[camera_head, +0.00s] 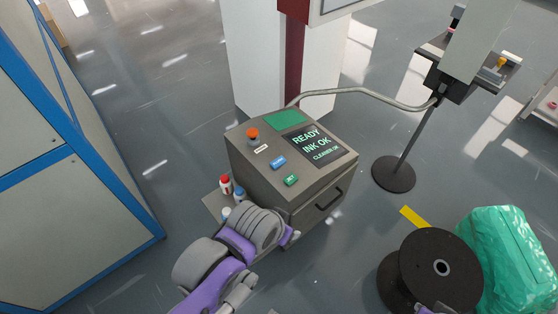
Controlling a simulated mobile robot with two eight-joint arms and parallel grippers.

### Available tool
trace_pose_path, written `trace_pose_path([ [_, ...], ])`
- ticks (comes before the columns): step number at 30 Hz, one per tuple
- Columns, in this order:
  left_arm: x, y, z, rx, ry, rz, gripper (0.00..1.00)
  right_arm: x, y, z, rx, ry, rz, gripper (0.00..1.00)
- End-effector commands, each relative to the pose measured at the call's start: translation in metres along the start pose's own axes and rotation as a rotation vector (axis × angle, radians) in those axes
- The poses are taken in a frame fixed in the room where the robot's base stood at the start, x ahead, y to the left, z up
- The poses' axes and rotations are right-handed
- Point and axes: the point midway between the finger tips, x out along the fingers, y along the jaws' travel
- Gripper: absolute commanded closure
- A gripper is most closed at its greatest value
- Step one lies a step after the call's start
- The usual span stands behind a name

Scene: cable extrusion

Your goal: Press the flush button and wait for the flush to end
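A grey printer cabinet (270,190) stands in the middle with a sloped top. Its dark screen (314,145) reads READY, INK OK, CLEANER OK. A blue button (277,162) and a green button (291,180) sit below the screen; their small labels are hard to read. An orange-red knob (253,132) stands at the upper left of the top. My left arm reaches in from the bottom, its wrist in front of the cabinet's lower front, below the buttons and apart from them. Its fingers are mostly hidden by the wrist. My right gripper is out of view.
Bottles with a red cap (225,182) and a blue cap (240,192) stand left of the cabinet. A grey conduit (360,91) runs to a stand (394,174) at right. A black spool (441,268) and a green wrapped bundle (508,262) fill the lower right. A blue-framed enclosure (75,170) is at left.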

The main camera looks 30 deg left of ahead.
Motion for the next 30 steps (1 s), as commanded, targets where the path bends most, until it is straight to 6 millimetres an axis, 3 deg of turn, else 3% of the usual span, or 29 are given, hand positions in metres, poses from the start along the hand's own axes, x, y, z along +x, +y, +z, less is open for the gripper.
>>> trace_pose_path([
  [1,0.0,0.0,0.0,0.0,0.0,0.0,0.41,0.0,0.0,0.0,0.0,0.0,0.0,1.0],
  [11,0.0,0.0,0.0,0.0,0.0,0.0,1.0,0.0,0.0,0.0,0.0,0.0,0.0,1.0],
  [30,0.0,0.0,0.0,0.0,0.0,0.0,1.0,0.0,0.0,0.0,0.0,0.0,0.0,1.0],
])
